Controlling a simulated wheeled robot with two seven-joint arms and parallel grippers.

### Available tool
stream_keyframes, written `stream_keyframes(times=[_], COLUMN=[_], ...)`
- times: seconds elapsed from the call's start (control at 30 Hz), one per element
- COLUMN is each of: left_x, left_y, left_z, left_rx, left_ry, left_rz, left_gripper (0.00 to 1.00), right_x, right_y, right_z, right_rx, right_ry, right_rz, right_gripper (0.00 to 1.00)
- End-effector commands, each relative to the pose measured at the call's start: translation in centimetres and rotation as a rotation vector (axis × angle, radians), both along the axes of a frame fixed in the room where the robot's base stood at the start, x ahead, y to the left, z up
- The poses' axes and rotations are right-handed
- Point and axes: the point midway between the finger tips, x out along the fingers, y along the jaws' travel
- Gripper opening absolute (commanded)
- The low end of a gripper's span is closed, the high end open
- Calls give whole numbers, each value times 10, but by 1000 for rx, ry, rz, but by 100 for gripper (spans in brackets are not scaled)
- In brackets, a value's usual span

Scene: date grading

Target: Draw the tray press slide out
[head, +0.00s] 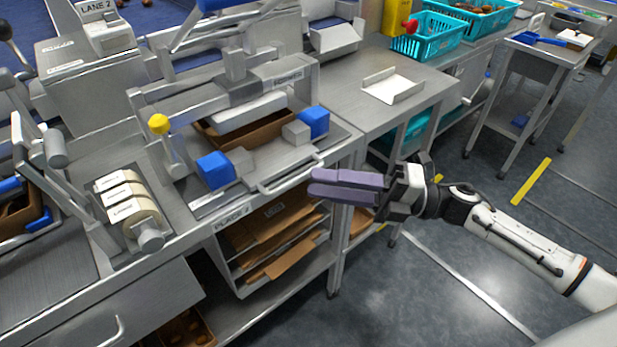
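The tray press (235,93) stands on the steel bench, with a yellow-knobbed lever (158,124) at its left. A brown cardboard tray (250,134) lies under the press head. My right gripper (311,180) has purple fingers pointing left, just right of and in front of the handle. My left gripper is not in view.
A shelf with flat brown cardboard (275,232) is below the press. Label rolls (128,200) stand to its left. A shallow metal tray (392,86) sits on the bench at right, with teal baskets (428,40) behind. The floor at right is mostly open.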

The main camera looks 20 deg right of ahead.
Motion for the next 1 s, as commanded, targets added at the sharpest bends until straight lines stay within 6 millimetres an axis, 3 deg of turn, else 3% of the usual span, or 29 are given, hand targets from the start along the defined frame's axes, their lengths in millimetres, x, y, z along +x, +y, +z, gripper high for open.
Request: stream_keyframes(times=[0.2, 0.57, 0.73, 1.0], left_x=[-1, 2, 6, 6], left_y=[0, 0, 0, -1], left_z=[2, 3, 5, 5], left_rx=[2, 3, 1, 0], left_ry=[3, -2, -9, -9], left_rz=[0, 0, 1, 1], left_gripper=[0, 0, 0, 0], right_x=[12, 14, 14, 14], right_y=[25, 31, 31, 31], right_z=[5, 4, 4, 4], right_rx=[2, 1, 1, 1], right_ry=[-1, 1, 1, 1], right_rz=[0, -1, -1, -1], right_gripper=[27, 27, 2, 0])
